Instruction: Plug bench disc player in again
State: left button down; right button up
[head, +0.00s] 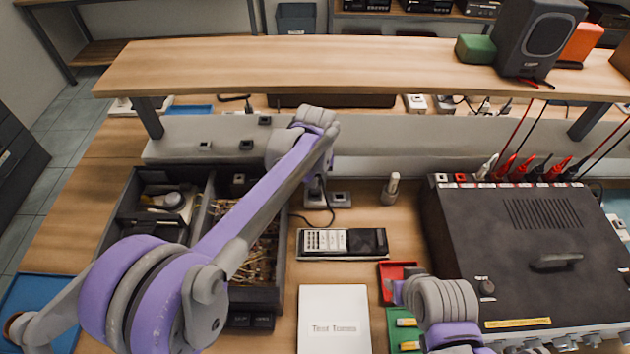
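A flat black device with a pale keypad (342,243) lies on the bench; I cannot tell for certain whether it is the disc player. A thin dark cable (308,221) loops behind it and rises to the end of my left arm. My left gripper (316,186) is low over the bench, beside a small grey socket block (340,199). The arm hides most of its fingers, and whether they hold a plug is unclear. My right gripper (398,292) is at the lower right by a red tray (397,272); its fingers are mostly hidden.
A large black instrument (530,250) with red and black leads fills the right. A dark parts box (120,215) stands left, a white booklet (334,320) in front. A wooden shelf (300,68) overhangs the back, with a speaker (540,38) on it.

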pick_arm(q)
jog(key=shift+f+b, duration=0.55)
jog(key=shift+f, duration=0.45)
pick_arm(e)
jog(key=shift+s+f, duration=0.15)
jog(key=shift+f, duration=0.5)
dwell(1.7)
pick_arm(q)
jog(key=shift+c, duration=2.4)
grip_release()
pick_arm(e)
jog(key=shift+r+p, duration=0.35)
jog(key=shift+r, duration=0.05)
pick_arm(q)
notch_tip(320, 180, up, 16)
jog(key=s+p, duration=0.1)
jog(key=p, duration=0.2)
pick_arm(e)
jog(key=shift+w+r, duration=0.2)
jog(key=shift+r, duration=0.45)
jog(key=shift+w+r, duration=0.25)
jog(key=shift+r, duration=0.4)
jog(key=shift+w+r, duration=0.2)
jog(key=shift+r, duration=0.45)
pick_arm(q)
jog(key=shift+s+f, duration=0.15)
